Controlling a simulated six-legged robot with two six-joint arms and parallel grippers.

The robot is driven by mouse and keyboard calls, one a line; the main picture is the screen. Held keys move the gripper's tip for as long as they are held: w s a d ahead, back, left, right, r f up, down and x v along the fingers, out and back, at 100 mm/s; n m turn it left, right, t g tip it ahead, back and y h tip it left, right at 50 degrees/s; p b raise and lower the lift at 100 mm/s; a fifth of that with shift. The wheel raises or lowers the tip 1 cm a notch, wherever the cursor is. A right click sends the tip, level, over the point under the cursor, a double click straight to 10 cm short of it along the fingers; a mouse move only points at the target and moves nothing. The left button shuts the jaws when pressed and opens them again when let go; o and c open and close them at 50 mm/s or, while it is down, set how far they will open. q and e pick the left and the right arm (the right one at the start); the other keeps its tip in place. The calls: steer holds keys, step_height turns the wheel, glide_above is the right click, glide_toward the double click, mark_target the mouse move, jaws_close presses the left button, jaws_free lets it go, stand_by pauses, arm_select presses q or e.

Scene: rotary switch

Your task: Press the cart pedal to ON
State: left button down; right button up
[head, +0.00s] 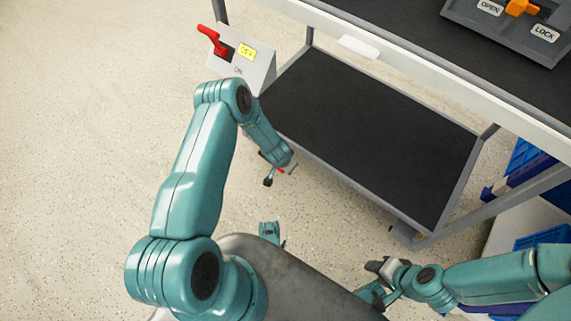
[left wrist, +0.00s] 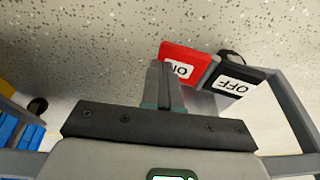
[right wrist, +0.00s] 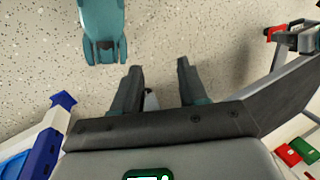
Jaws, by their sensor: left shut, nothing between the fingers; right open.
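The red pedal (left wrist: 187,54) with the ON label and the black pedal (left wrist: 238,80) with the OFF label sit side by side low at the cart, over the floor. My left gripper (left wrist: 166,68) is shut and empty, its tips overlapping the left part of the red pedal; I cannot tell whether they touch. In the head view my left arm and gripper hide most of the pedals, leaving a small red bit (head: 281,170). My right gripper (right wrist: 158,70) is open and empty, away from the pedals; it also shows in the head view (head: 377,279).
The cart's dark lower shelf (head: 370,130) fills the centre right. A panel with a red lever (head: 211,38) stands at its left end. An orange-handled OPEN/LOCK switch (head: 520,8) is on top. Blue bins (head: 545,237) stand at the right. Floor at the left is clear.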

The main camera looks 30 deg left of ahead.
arm_select(q)
steer(key=s+d+r+p, duration=0.1)
steer(key=d+r+p, duration=0.1)
steer(key=r, duration=0.4)
steer(key=s+d+r+p, duration=0.2)
steer(key=r+p, duration=0.2)
steer(key=r, duration=0.2)
steer(key=shift+s+d+r+p, duration=0.15)
steer(key=shift+d+r+p, duration=0.05)
steer(key=shift+r+p, duration=0.2)
steer(key=s+d+r+n+g+h, duration=0.1)
steer(key=s+d+r, duration=0.25)
steer(key=s, duration=0.25)
steer(key=s+d+r+g+h, duration=0.1)
steer(key=s+d+r+h, duration=0.1)
steer(key=s+d, duration=0.3)
steer(key=s+d+r+n+g+h, duration=0.1)
steer(key=s+d+r, duration=0.25)
steer(key=s, duration=0.25)
step_height(320, 180, up, 24)
steer(key=n+p, duration=0.1)
steer(key=p, duration=2.3)
steer(key=shift+w+r+p, duration=0.15)
steer(key=shift+w+p, duration=0.05)
steer(key=shift+p, duration=0.15)
